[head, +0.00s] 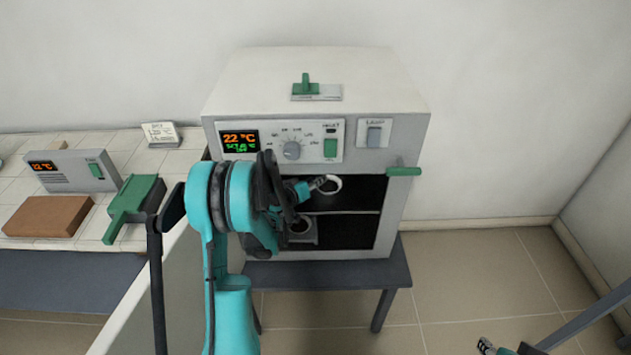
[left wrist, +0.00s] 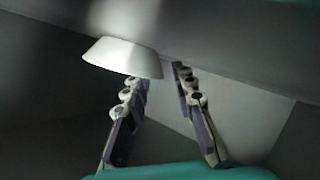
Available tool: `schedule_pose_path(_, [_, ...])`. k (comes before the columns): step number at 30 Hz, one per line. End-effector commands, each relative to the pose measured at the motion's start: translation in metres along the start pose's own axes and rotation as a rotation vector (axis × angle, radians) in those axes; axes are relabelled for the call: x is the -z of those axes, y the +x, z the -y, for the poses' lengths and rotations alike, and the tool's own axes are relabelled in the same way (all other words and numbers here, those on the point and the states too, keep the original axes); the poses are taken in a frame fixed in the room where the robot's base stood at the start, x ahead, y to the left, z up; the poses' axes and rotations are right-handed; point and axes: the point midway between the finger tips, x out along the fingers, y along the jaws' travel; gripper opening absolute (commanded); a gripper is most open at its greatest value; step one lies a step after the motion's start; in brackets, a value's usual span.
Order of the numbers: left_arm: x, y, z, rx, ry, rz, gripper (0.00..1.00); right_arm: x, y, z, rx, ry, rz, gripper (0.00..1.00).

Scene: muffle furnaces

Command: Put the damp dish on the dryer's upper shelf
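The dryer (head: 315,85) is a pale cabinet with its front open and dark shelves inside. A small white dish (head: 334,187) is in the upper part of the chamber; in the left wrist view the dish (left wrist: 122,58) looks upright and wider at its base in the picture. My left gripper (head: 318,184) reaches inside at the dish's left edge. In the left wrist view its fingers (left wrist: 162,78) stand apart, with the dish by the left fingertip and a gap before the right one. Contact under the dish is hidden. My right gripper (head: 486,347) is at the bottom right, far from the dryer.
Another dish (head: 300,226) is lower in the chamber, partly behind my arm. A green handle (head: 404,171) sticks out at the dryer's right. At left, a tiled bench holds a brown block (head: 48,216), a control box (head: 70,172) and a green-handled item (head: 135,200).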

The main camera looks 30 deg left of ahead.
Motion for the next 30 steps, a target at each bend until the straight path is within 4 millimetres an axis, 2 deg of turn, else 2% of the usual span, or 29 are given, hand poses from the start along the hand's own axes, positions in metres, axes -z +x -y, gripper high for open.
schedule_pose_path(5, [0.002, -0.010, 0.000, 0.002, -0.001, -0.001, 0.26, 0.002, -0.003, 0.000, 0.000, 0.000, 0.000, 0.40])
schedule_pose_path(16, [0.003, -0.087, -0.001, 0.002, -0.002, -0.001, 0.26, 0.015, -0.021, 0.000, 0.000, 0.000, 0.000, 0.40])
schedule_pose_path(23, [0.002, -0.116, -0.001, 0.001, -0.001, 0.000, 0.26, 0.018, -0.026, 0.000, 0.000, 0.000, 0.000, 0.40])
schedule_pose_path(26, [0.001, -0.120, -0.009, -0.003, 0.006, 0.017, 0.26, 0.019, -0.026, 0.000, 0.000, 0.000, 0.000, 0.40])
schedule_pose_path(29, [-0.003, -0.123, -0.035, -0.009, 0.026, 0.073, 0.26, 0.019, -0.026, 0.000, 0.000, 0.000, 0.000, 0.40])
schedule_pose_path(30, [-0.006, -0.125, -0.050, -0.010, 0.040, 0.105, 0.26, 0.018, -0.026, 0.000, 0.000, 0.000, 0.000, 0.40])
